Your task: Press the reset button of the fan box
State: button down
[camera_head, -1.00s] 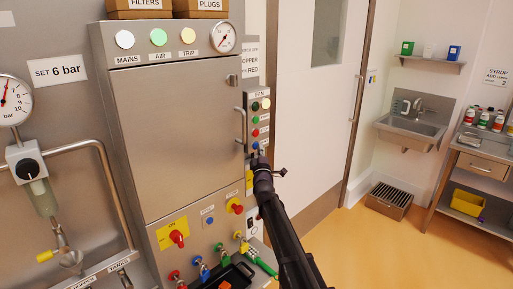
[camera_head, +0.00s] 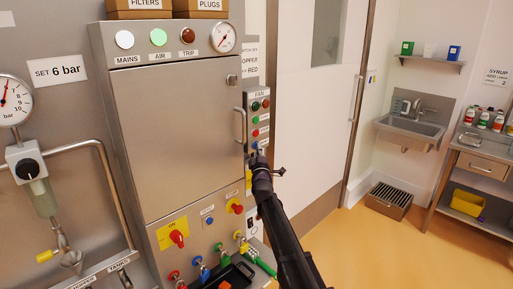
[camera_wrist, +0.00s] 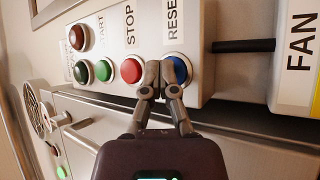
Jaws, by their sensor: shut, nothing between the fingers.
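The fan box (camera_head: 258,120) is a narrow grey panel on the right side of the steel cabinet. In the wrist view its face (camera_wrist: 112,42) shows a lit-looking green START button (camera_wrist: 103,70), a red STOP button (camera_wrist: 131,70) and a blue button (camera_wrist: 181,68) under the RESET label. My gripper (camera_wrist: 160,78) is shut and empty. Its fingertips overlap the left edge of the blue button and hide part of it; I cannot tell whether they touch it. In the head view my gripper (camera_head: 258,158) is at the box's lower end.
The cabinet's TRIP lamp (camera_head: 188,36) is dark red, and the AIR lamp (camera_head: 158,37) is green. A dark red lamp (camera_wrist: 77,38) sits at the box's end. A door handle (camera_head: 240,126) stands left of the box. Knobs and a red switch (camera_head: 177,238) are below.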

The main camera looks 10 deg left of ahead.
jog(key=shift+s+d, duration=0.5)
jog(key=shift+d, duration=0.15)
dwell(0.4)
jog(key=shift+s+d, duration=0.8)
jog(key=shift+d, duration=0.2)
jog(key=shift+s+d, duration=0.75)
jog(key=shift+d, duration=0.2)
jog(key=s+d+f+m+g+h+p, duration=0.1)
jog(key=s+d+f+m+g, duration=0.3)
jog(key=s+d+f+g, duration=0.3)
jog(key=s+d+f+m+g+h+p, duration=0.1)
jog(key=s+d+f+m+g+h, duration=0.1)
jog(key=s+d+f+m+g, duration=0.45)
jog(key=s+d+f+m+g+h+p, duration=0.1)
jog(key=s+d+f+m+g, duration=0.2)
jog(key=s, duration=0.8)
jog(key=s+d+f+m+g+p, duration=0.1)
jog(key=s+d+f+m+g, duration=0.2)
jog(key=s+d+f+g, duration=0.3)
jog(key=s+d, duration=0.2)
jog(key=s, duration=0.2)
jog(key=shift+s+d+h, duration=0.25)
jog(key=shift+s+h, duration=0.1)
jog(key=shift+h, duration=0.05)
